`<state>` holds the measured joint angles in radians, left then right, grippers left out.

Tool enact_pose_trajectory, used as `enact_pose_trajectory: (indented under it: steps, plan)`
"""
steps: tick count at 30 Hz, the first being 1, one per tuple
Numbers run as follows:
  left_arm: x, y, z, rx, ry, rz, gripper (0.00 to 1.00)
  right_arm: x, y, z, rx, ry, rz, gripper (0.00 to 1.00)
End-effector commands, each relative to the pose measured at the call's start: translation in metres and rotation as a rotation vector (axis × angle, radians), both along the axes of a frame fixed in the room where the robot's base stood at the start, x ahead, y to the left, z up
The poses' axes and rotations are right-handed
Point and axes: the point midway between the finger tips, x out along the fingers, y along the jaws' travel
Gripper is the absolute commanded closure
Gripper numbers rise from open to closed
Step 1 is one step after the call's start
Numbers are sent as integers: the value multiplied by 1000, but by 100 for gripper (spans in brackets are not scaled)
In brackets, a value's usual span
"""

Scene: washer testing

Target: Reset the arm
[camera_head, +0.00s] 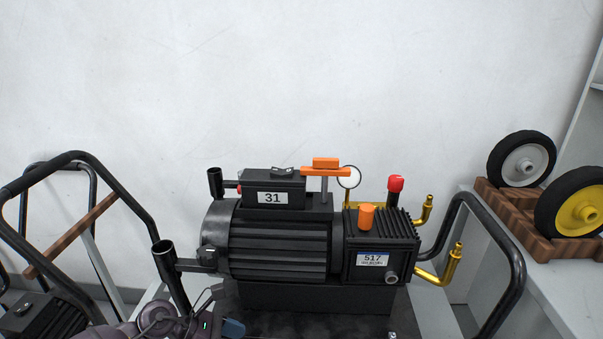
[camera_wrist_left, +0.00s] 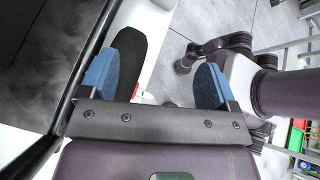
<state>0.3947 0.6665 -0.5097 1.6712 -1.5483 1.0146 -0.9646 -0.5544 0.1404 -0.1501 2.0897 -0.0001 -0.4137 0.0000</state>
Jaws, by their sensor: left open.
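My left gripper (camera_wrist_left: 155,82) is open in the left wrist view, with its two blue fingertips wide apart and nothing between them. The black pump (camera_head: 278,245) stands on a dark platform, with labels 31 and 517, an orange handle (camera_head: 325,170), an orange cap (camera_head: 366,216) and a red-topped part (camera_head: 395,184). My right gripper is not in view.
A black tubular frame (camera_head: 512,262) stands right of the pump, and another frame (camera_head: 140,205) stands at the left. Two wheels, one white-hubbed (camera_head: 521,160) and one yellow-hubbed (camera_head: 583,212), rest on a brown wooden rack (camera_head: 520,213). A white wall (camera_head: 250,80) is behind.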

Motion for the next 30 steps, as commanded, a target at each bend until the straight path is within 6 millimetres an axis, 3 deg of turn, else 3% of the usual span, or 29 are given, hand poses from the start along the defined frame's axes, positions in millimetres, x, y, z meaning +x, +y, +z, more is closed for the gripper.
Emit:
enact_pose_trajectory:
  steps: [3,8,12,17,21,25,26,30]
  plan:
    - [-20,-23,16,-283,177,225,17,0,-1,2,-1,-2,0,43]
    - [-33,-23,38,-667,478,562,17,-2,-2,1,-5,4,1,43]
    - [-41,0,43,-992,775,863,17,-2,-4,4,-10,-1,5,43]
    - [-62,44,28,-1350,1137,1204,17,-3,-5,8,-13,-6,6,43]
    - [-97,84,0,-1662,1464,1490,17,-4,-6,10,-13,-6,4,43]
    - [-141,110,-30,-1922,1744,1716,17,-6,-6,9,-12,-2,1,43]
    - [-150,114,-35,1907,-1737,-1696,17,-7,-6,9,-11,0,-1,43]
    - [-187,124,-53,1719,-1593,-1509,17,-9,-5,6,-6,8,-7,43]
